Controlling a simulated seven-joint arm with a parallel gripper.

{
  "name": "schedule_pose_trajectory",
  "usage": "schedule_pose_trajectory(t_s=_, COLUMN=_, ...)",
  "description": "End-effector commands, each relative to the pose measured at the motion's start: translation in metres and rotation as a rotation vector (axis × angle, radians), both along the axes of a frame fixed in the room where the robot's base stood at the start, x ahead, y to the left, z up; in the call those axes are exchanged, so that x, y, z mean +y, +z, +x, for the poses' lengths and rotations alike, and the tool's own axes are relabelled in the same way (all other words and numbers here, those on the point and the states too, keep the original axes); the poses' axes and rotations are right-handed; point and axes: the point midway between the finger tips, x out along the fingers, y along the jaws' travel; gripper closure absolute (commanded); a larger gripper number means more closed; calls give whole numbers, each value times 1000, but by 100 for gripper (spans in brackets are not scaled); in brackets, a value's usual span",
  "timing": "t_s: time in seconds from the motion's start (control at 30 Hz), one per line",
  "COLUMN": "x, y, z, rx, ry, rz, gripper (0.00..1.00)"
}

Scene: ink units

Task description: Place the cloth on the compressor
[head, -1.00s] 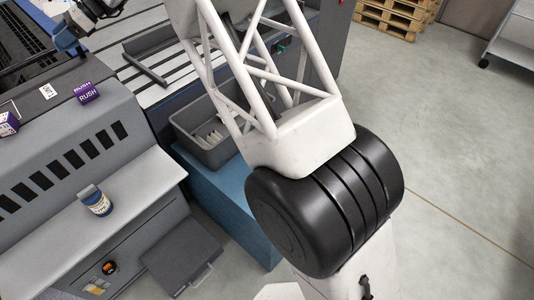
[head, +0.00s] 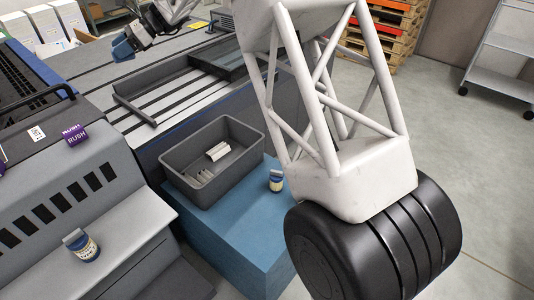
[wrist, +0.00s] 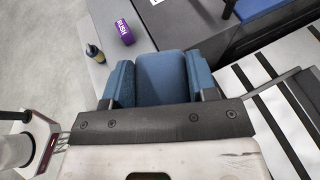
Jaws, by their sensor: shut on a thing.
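My gripper (wrist: 158,88) is shut on a blue thing (wrist: 160,76), which looks like the folded cloth, in the wrist view. The blue thing spans the space between the two fingers, and blue pieces flank it. In the head view my gripper (head: 128,40) is small at the top left, above the grey machine, pointing left and down. The blue thing shows only as a small patch there. I cannot tell for certain which thing is the compressor; a plain blue block (head: 240,235) stands at the middle, under a grey bin.
The grey bin (head: 178,160) holds several pale pieces. A jar (head: 276,181) stands beside it on the block, and another jar (head: 84,247) on the grey ledge (head: 120,235). A purple RUSH box (head: 76,134) sits on the machine.

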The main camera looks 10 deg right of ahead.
Motion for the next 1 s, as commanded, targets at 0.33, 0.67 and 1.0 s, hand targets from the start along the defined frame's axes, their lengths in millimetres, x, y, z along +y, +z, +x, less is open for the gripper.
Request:
schedule_pose_trajectory(t_s=0.33, x=-114, y=3, z=18, rx=-1, ry=-100, rz=-1, gripper=70)
schedule_pose_trajectory(t_s=0.67, x=-217, y=2, z=20, rx=0, ry=-192, rz=-1, gripper=70)
schedule_pose_trajectory(t_s=1.0, x=-316, y=-1, z=9, rx=1, ry=-286, rz=1, gripper=70)
